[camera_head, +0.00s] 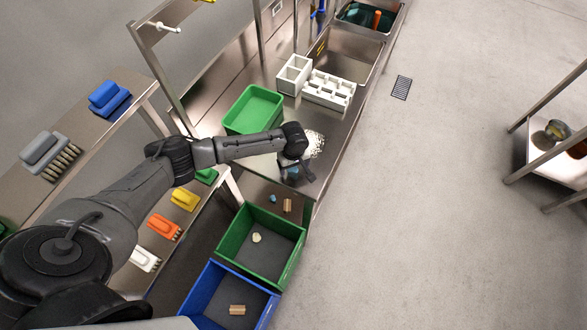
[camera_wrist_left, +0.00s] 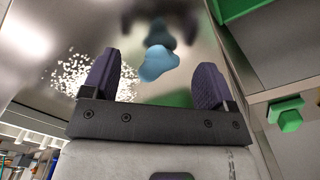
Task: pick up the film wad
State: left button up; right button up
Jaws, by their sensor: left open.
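The film wad (camera_wrist_left: 158,64) is a small crumpled light-blue lump on the shiny steel table. In the left wrist view it lies ahead of my left gripper (camera_wrist_left: 156,82), lined up with the gap between the two fingers. The fingers are apart with nothing held between them. In the head view my left gripper (camera_head: 300,168) hangs over the near end of the steel table, and it largely hides the spot below it. I cannot tell the exact height between the fingers and the wad. My right gripper is not in view.
White flecks (camera_head: 316,142) lie beside the gripper on the table. A green tray (camera_head: 254,108) and white block-like holders (camera_head: 328,89) stand farther back. A green bin (camera_head: 232,240) and a blue bin (camera_head: 200,292) stand below.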

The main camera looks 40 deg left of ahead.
pick_arm(q)
jog(key=shift+f, duration=1.1)
jog(key=c, duration=1)
